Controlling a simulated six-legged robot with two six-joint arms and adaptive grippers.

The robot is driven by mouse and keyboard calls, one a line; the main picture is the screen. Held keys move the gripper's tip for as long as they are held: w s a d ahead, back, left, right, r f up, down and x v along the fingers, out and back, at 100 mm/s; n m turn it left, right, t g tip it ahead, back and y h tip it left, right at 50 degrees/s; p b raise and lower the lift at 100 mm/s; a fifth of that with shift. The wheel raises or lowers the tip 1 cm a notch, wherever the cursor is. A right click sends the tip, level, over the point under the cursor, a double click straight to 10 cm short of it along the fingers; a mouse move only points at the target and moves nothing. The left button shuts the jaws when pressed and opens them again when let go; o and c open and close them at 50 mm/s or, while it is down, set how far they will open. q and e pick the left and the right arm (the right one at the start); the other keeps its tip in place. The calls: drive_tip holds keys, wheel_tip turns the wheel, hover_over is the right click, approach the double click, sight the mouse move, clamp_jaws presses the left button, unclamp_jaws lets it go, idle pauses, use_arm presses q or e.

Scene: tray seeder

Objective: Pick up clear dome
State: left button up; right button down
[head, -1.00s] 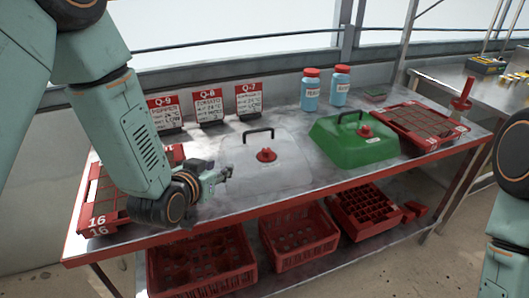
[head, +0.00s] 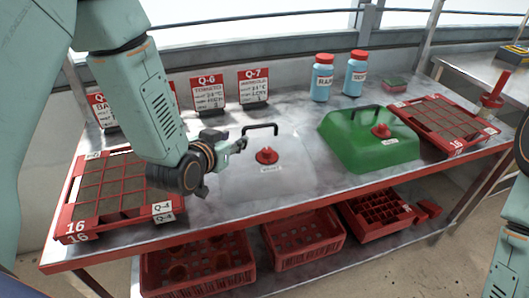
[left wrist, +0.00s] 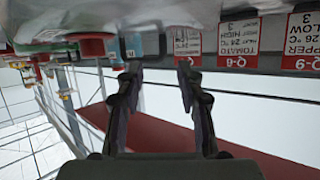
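The clear dome (head: 265,182) is a see-through, sloped cover on the metal table, left of the green dome (head: 365,150). It has a black handle (head: 259,128) and a red knob (head: 267,156). My left gripper (head: 242,145) is just left of the handle, by the dome's upper left side; I see no contact. In the left wrist view, which is upside down, its two fingers (left wrist: 158,68) are apart with nothing between them. A red knob (left wrist: 95,46) shows there left of the fingers. My right gripper is out of view.
Red seed trays stand at the left (head: 72,212) and right (head: 462,142). Sign cards, including Q-7 (head: 254,87), and blue bottles (head: 321,80) line the back. Red crates (head: 300,240) sit on the lower shelf. The front strip of table is clear.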

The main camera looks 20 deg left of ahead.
sight(243, 134)
use_arm(q)
drive_tip(key=shift+w+d+f, duration=0.1)
drive_tip(key=shift+w+f, duration=0.25)
drive_tip(key=shift+w, duration=0.25)
drive_tip(key=x, duration=0.1)
drive_tip(key=b+x, duration=0.1)
drive_tip(key=x, duration=0.2)
drive_tip(key=shift+w+a+f, duration=0.3)
drive_tip(key=shift+a+f, duration=0.1)
drive_tip(key=shift+f, duration=0.05)
drive_tip(key=shift+d+r, duration=0.1)
drive_tip(key=shift+d, duration=0.05)
drive_tip(key=shift+w, duration=0.1)
drive_tip(key=c, duration=0.4)
clamp_jaws()
